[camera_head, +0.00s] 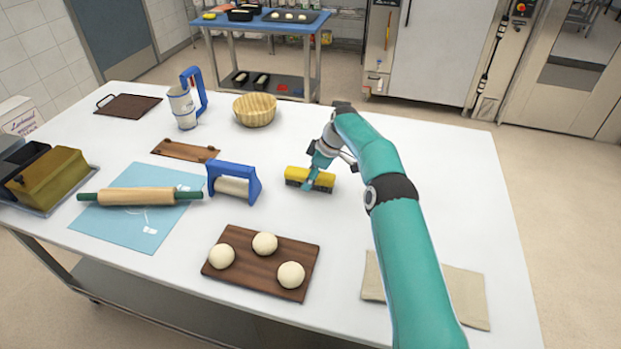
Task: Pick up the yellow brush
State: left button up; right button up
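The yellow brush (297,176) lies on the white table, right of the middle, with a dark side facing me. The brush appears to rest on the table. My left gripper does not show in this view.
A blue-handled tool (236,168) stands just left of the brush. A dark board (240,238) with dough balls lies in front. A basket (255,122), a blue mat (140,238) with a rolling pin (140,197), and a beige cloth (465,290) are also on the table. The right back is clear.

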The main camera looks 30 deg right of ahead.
jog(key=c, duration=1.3)
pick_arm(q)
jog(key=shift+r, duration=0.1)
pick_arm(e)
jog(key=shift+r, duration=0.2)
